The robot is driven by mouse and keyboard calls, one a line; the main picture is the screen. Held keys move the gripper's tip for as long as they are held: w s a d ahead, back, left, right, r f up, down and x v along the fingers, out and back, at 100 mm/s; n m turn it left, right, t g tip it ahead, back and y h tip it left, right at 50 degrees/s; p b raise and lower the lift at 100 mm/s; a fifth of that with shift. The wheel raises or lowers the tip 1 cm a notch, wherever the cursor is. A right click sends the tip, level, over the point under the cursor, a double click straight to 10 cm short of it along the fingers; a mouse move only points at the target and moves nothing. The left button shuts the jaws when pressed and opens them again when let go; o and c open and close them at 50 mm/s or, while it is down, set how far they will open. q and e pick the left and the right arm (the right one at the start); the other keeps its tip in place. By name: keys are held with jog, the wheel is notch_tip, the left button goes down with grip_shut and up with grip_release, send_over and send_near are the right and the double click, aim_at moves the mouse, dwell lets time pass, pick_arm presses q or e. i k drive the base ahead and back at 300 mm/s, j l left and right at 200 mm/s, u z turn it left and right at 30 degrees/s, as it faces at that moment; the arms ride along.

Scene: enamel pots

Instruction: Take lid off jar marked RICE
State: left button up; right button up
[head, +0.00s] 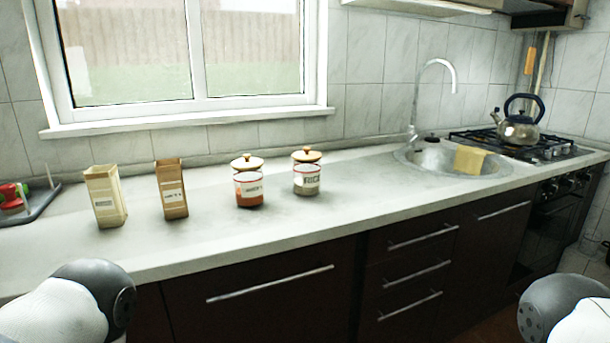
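The jar marked RICE (307,182) stands upright on the counter, right of the middle of the row of containers. Its wooden-looking lid (306,156) with a small knob sits on top. A second jar (249,190) with reddish contents and a similar lid (247,163) stands just to its left, a small gap apart. Its label is too small to read surely. Parts of my two arms show at the bottom left and bottom right corners, well short of the jars. Neither gripper is in view.
A pale carton (105,197) and a brown carton (171,190) stand left of the jars. A grey tray (38,206) is at far left. A sink (430,165) with a yellow cloth (470,160) and a kettle (519,132) on the hob are right. The counter (240,228) before the jars is clear.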

aim_at(306, 155)
jog(key=i+l+u, duration=0.3)
jog(key=l, duration=0.3)
jog(key=l+u, duration=0.3)
jog(key=l, duration=0.3)
jog(key=l+u, duration=0.3)
jog(key=l, duration=0.35)
